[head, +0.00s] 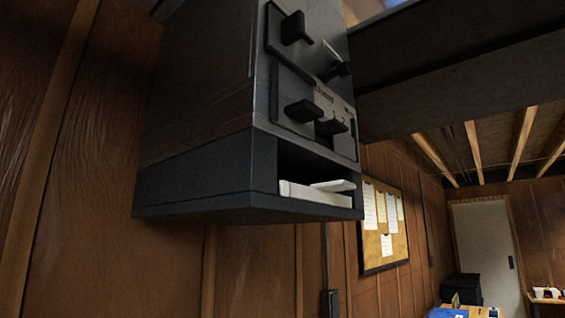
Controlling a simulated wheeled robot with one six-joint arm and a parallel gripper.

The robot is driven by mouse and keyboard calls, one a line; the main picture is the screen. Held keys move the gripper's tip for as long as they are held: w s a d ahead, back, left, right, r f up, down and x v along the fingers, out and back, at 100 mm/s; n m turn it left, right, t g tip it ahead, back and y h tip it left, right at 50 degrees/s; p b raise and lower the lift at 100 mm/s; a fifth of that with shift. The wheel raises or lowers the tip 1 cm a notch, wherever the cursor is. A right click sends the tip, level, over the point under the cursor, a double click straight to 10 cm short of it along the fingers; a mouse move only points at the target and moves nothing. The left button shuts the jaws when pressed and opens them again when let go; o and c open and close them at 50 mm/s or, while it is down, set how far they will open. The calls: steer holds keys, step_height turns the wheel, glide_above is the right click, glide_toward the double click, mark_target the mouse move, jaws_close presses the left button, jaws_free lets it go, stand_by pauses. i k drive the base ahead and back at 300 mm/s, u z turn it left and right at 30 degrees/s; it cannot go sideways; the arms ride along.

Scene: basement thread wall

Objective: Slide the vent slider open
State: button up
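A dark grey wall-mounted box (195,85) fills the upper middle of the head view. Its right-hand face carries black panels with several protruding black knobs. One knob (295,28) is on the upper panel, and another knob (304,111) is on the lower panel. A smaller knob (332,127) sits beside small printed lettering, too small to read surely. I cannot tell which of these is the vent slider, or how far it is slid. My gripper is not in view.
An open compartment at the box's bottom holds white, paper-like items (315,193). A dark beam (450,75) crosses the upper right. A cork board (380,225) with pinned papers hangs behind on the wood-panelled wall. A pale door (487,250) stands farther back.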

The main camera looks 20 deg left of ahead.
mark_target(284, 32)
steer(key=u, duration=0.05)
steer(key=k, duration=0.5)
steer(key=u, duration=0.85)
steer(key=i, duration=0.5)
steer(key=z, duration=0.05)
